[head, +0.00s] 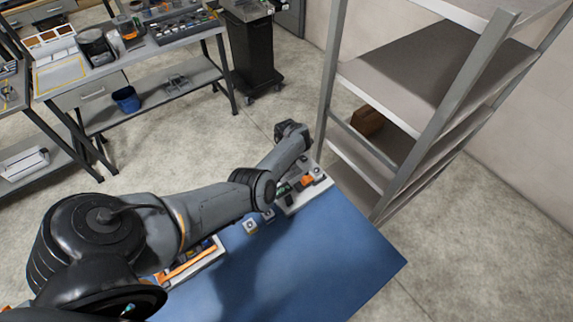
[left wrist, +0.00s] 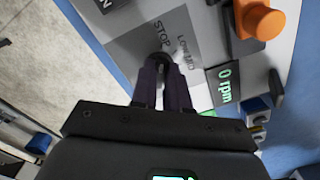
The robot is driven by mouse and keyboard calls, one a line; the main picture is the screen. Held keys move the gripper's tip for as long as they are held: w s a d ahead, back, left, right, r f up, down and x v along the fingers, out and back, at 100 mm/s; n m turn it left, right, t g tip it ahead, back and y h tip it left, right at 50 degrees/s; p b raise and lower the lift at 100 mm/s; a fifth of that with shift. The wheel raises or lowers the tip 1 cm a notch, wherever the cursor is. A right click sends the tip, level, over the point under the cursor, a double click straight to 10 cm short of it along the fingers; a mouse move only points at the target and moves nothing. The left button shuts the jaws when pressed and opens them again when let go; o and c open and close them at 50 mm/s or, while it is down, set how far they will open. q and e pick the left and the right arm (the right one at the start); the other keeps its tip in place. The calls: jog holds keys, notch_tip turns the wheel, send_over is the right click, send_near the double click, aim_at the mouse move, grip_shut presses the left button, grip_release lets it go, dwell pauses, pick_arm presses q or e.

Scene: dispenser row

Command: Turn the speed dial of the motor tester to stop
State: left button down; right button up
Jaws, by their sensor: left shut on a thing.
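The motor tester (left wrist: 200,15) fills the top of the left wrist view, a light panel with a grey dial plate marked STOP, LOW and MID. My left gripper (left wrist: 163,82) is shut on the speed dial (left wrist: 160,60), a dark knob mostly hidden between the fingertips, so I cannot tell where its pointer stands. The green display (left wrist: 225,84) reads 0 rpm. In the head view the tester (head: 308,190) sits at the bench's far end, partly behind my left arm, whose fingers are hidden there. My right gripper is not in view.
An orange knob (left wrist: 260,20) stands up from the panel right of the dial. The blue bench top (head: 330,255) is clear at its front right. A grey shelf rack (head: 420,70) stands close behind the tester. Small blocks (head: 250,226) lie along the bench's far edge.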

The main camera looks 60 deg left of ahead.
pick_arm(q)
jog(key=shift+n, duration=0.6)
jog(key=c, duration=1.1)
grip_release()
notch_tip(320, 180, up, 11)
jog(key=p, duration=0.3)
jog(key=shift+f, duration=0.1)
